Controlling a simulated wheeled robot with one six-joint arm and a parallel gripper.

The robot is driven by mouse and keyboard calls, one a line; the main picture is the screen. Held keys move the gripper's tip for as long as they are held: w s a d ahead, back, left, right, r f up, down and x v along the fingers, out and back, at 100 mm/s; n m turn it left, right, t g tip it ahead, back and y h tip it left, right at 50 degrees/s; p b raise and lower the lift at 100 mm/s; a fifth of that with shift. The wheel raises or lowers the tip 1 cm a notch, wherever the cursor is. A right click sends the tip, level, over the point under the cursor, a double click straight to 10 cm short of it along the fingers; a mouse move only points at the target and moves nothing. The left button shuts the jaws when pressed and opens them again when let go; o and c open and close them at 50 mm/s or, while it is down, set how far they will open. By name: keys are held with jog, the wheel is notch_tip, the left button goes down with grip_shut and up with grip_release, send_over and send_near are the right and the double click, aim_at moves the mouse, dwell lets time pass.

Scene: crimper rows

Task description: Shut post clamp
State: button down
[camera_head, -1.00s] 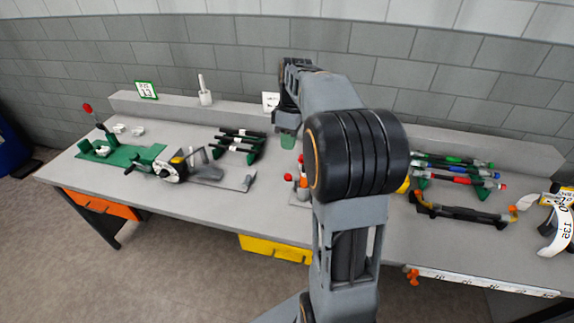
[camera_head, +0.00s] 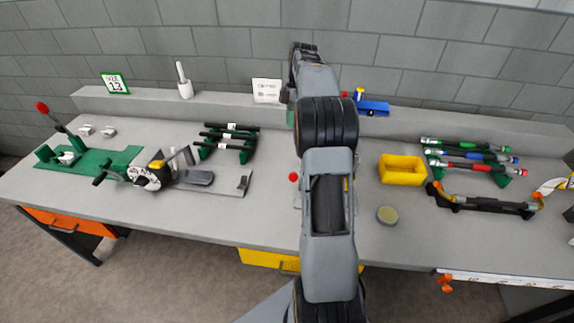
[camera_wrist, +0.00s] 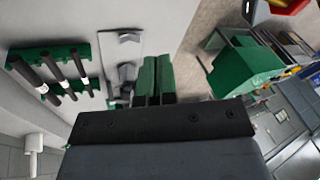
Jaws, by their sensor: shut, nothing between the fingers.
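My gripper (camera_wrist: 156,75) shows its green fingers side by side, closed with nothing between them, in the wrist view. In the head view it is mostly hidden behind my arm. I cannot tell for sure which thing is the post clamp. A red knob (camera_head: 293,177) shows just left of my arm on the bench, its body largely hidden by the arm. At the far left, a lever with a red knob (camera_head: 42,107) stands tilted on a green base plate (camera_head: 110,160). A crimping device with a white dial (camera_head: 147,180) sits beside a grey plate (camera_head: 225,184).
Black rods lie on a green rack (camera_head: 229,140), which the wrist view also shows (camera_wrist: 20,60). A yellow bin (camera_head: 402,176), a round tin (camera_head: 387,214), a rack of coloured tools (camera_head: 470,158) and a black-handled tool (camera_head: 485,205) stand on the right. A raised ledge (camera_head: 225,99) runs behind.

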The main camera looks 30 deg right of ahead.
aim_at(294, 179)
jog(key=s+x, duration=0.1)
jog(key=x, duration=1.3)
jog(key=shift+s+d+b, duration=0.2)
jog(key=shift+d+b, duration=0.2)
jog(key=shift+b, duration=0.05)
